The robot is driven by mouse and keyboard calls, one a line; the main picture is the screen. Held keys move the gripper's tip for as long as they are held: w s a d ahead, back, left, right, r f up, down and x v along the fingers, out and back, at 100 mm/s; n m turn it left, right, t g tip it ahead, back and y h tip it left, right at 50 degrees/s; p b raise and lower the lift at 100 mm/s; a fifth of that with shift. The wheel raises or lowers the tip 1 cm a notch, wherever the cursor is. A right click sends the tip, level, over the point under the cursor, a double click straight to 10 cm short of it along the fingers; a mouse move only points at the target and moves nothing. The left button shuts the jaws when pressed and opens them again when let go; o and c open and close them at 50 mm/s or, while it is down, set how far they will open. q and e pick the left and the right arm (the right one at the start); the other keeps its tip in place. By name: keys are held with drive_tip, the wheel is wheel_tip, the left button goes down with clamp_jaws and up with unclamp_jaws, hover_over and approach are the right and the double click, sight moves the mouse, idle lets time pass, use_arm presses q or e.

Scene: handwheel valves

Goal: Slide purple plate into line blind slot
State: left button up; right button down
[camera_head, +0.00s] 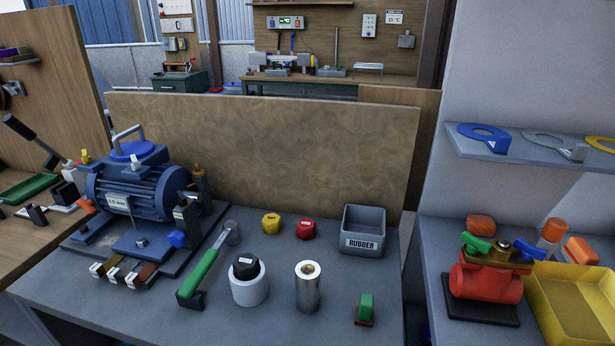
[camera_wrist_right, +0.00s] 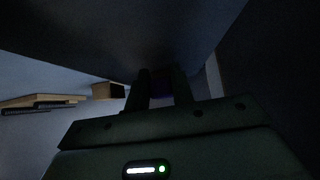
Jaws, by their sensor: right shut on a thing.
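My right gripper (camera_wrist_right: 160,92) shows only in the right wrist view, which is very dark. Its two fingers are shut on a dark purple thing (camera_wrist_right: 161,82), which I take to be the purple plate. Most of the plate is hidden by the fingers and the shadow. I cannot make out the line blind slot in the wrist view. My left gripper is in neither view.
A shelf (camera_head: 540,150) at right carries blue, grey and yellow ring-shaped plates. A yellow bin (camera_head: 575,305) stands beside the red fitting. The grey table holds a blue motor (camera_head: 137,185), a green-handled hammer (camera_head: 203,268), a steel cylinder (camera_head: 308,290) and a grey rubber box (camera_head: 362,228).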

drive_tip(key=r, duration=0.1)
drive_tip(key=s+r+p, duration=0.1)
drive_tip(key=r, duration=0.1)
drive_tip(key=shift+s+a+r, duration=0.15)
drive_tip(key=shift+s+r, duration=0.05)
drive_tip(key=shift+s, duration=0.05)
drive_tip(key=shift+s+f, duration=0.1)
drive_tip(key=shift+s, duration=0.05)
drive_tip(key=shift+f, duration=0.2)
